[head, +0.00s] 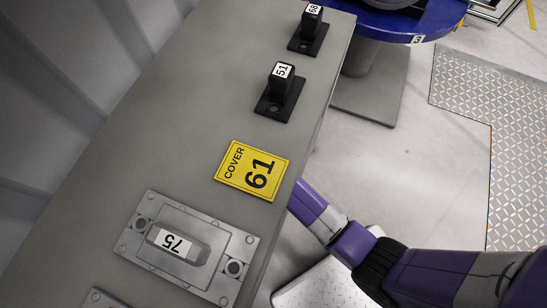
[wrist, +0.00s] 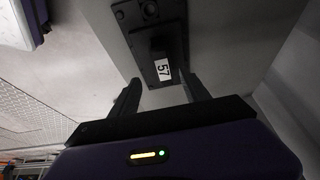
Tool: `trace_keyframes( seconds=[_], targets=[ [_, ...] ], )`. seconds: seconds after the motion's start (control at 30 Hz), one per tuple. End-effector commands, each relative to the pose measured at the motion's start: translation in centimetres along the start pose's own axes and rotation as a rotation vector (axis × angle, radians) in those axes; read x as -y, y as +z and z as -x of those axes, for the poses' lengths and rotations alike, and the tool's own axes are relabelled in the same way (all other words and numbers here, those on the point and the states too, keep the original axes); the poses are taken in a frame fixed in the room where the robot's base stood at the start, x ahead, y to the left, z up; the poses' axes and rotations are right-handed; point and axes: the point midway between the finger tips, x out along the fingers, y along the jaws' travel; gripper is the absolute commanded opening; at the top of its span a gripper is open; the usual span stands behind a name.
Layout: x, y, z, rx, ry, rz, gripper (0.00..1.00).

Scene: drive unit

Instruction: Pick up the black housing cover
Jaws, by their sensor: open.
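In the wrist view a dark cover plate (wrist: 151,20) with holes and a raised block (wrist: 162,69) labelled 57 lies on a grey surface. It looks like the black housing cover. My gripper (wrist: 161,88) is open, its two fingers apart on either side of the block's near end. I cannot tell whether they touch it. In the head view my gripper is hidden beyond the bench edge. Two black pieces with upright blocks stand on the grey bench (head: 185,120), one labelled 51 (head: 280,93) and one farther back (head: 308,32).
A grey plate (head: 185,245) labelled 75 and a yellow sign (head: 252,171) reading COVER 61 lie on the bench. A blue round table (head: 400,25) stands at the back right. Tread-plate flooring (head: 500,130) lies at the right. The pale floor between is mostly clear.

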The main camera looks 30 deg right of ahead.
Motion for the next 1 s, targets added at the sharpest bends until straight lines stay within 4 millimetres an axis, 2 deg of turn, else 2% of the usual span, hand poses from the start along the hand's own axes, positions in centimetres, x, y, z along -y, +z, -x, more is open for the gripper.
trace_keyframes(
  seconds=[0.5,0.8,0.83,1.0],
  targets=[
    [0.6,0.3,-6.4,0.001,0.000,0.000,0.55],
    [0.6,0.2,-6.8,0.001,-0.002,0.001,0.55],
    [0.6,0.2,-6.8,0.001,-0.002,0.001,0.53],
    [0.6,0.2,-6.8,0.001,-0.002,0.001,0.19]
  ],
)
